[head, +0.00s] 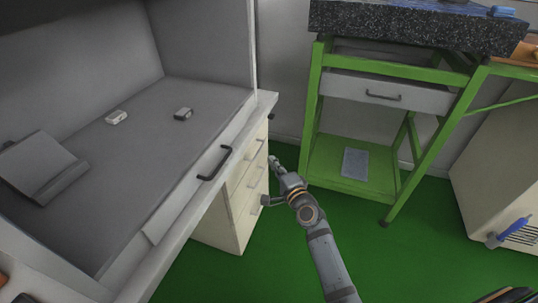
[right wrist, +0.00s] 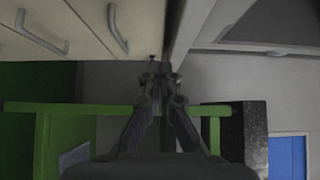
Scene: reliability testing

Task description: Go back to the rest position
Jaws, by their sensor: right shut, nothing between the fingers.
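My right gripper (head: 273,162) is at the end of my right arm, which reaches up from the bottom of the head view. It is just right of the cream drawer cabinet (head: 237,209), in front of the grey wall, and holds nothing. In the right wrist view its two fingers (right wrist: 158,82) point up the picture and their tips are close together. Whether it touches the cabinet, I cannot tell. My left gripper is not in the head view.
A grey workbench (head: 150,140) with two small blocks (head: 117,117) (head: 183,113) fills the left. A green frame table (head: 312,110) with a dark speckled slab (head: 415,28) stands at the back right. A cream box unit (head: 495,165) stands at the right. Green floor (head: 400,255) is open between.

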